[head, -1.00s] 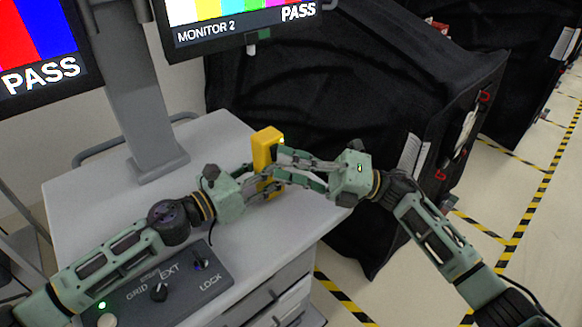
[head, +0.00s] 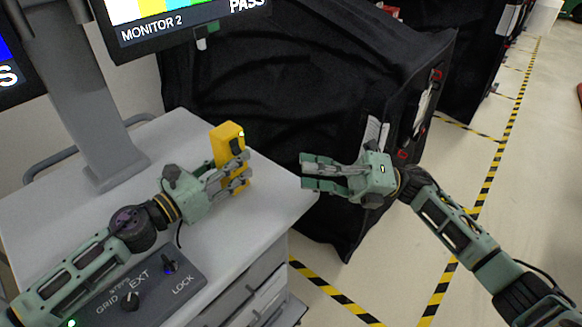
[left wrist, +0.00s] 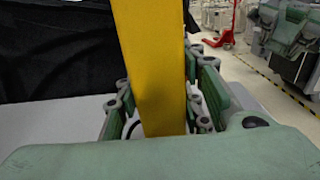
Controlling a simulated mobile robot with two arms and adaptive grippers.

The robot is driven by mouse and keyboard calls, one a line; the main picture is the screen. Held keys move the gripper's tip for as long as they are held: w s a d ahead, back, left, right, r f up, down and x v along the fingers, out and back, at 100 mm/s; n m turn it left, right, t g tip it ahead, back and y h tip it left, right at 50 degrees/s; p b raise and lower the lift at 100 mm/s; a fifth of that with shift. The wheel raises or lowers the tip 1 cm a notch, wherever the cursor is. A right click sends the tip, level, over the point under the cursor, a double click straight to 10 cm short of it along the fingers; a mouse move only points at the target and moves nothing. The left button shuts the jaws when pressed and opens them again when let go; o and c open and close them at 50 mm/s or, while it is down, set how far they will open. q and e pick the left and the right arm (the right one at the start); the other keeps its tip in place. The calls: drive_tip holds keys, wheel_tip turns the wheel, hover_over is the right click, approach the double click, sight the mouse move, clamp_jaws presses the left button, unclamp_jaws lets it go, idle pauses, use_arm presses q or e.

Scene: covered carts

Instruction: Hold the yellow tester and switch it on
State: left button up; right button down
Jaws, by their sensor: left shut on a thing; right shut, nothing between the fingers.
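The yellow tester (head: 226,137) is upright above the grey cart top, held in my left gripper (head: 238,174). Its right side has a dark patch and a small bright spot near the top; the fingers cover part of its lower body. In the left wrist view the tester (left wrist: 152,65) stands between the two fingers, which touch its sides. My right gripper (head: 312,174) is shut and empty, to the right of the tester and apart from it, near the cart's right corner. The tester's switch cannot be made out.
The cart top (head: 262,190) carries a control panel (head: 150,285) with knobs at the front and a monitor (head: 185,25) on a post. A black covered cart (head: 290,80) stands close behind. Open floor with yellow-black tape (head: 490,180) lies to the right.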

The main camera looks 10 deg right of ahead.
drive_tip(key=shift+d, duration=0.3)
use_arm(q)
drive_tip(key=o, duration=1.4)
drive_tip(key=shift+a, duration=0.1)
